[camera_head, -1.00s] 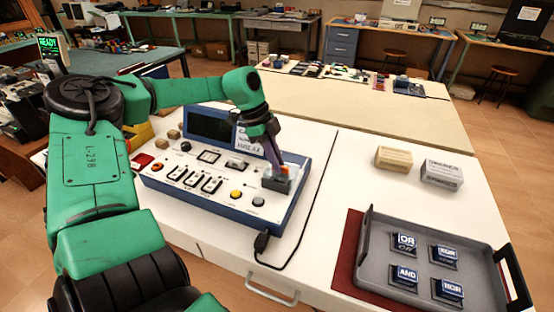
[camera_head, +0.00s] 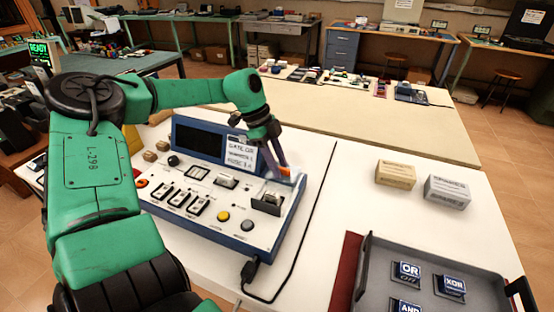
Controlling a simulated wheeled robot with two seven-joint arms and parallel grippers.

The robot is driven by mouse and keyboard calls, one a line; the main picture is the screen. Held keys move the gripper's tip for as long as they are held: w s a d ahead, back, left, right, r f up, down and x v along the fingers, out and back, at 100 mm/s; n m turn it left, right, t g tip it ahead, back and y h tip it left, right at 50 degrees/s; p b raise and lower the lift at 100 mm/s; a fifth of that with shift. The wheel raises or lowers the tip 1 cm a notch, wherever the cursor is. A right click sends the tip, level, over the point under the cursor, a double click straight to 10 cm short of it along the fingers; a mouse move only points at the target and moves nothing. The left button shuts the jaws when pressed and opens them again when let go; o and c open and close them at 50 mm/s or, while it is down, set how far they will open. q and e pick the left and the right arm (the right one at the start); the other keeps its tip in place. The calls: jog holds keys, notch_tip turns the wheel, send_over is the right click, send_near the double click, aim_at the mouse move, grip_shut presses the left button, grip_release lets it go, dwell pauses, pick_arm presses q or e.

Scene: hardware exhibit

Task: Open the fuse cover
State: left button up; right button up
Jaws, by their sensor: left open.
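The blue-and-white test panel (camera_head: 238,244) sits on the white bench. The fuse housing (camera_head: 268,203) is a small grey box at the panel's right side. Its dark inside shows, and its cover appears raised at the back, though the part is small. My left gripper (camera_head: 284,168) points down just behind and above the housing. It is open, with an orange bit at its tips. I cannot tell whether it touches the cover. My right gripper is not in view.
Two small boxes, one tan (camera_head: 396,174) and one grey (camera_head: 447,191), and a grey tray (camera_head: 378,294) with logic blocks stand to the right. A black cable (camera_head: 297,262) runs along the bench.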

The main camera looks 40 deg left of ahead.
pick_arm(q)
jog(key=v, duration=1.4)
jog(key=shift+r, duration=0.25)
jog(key=shift+s+a, duration=0.1)
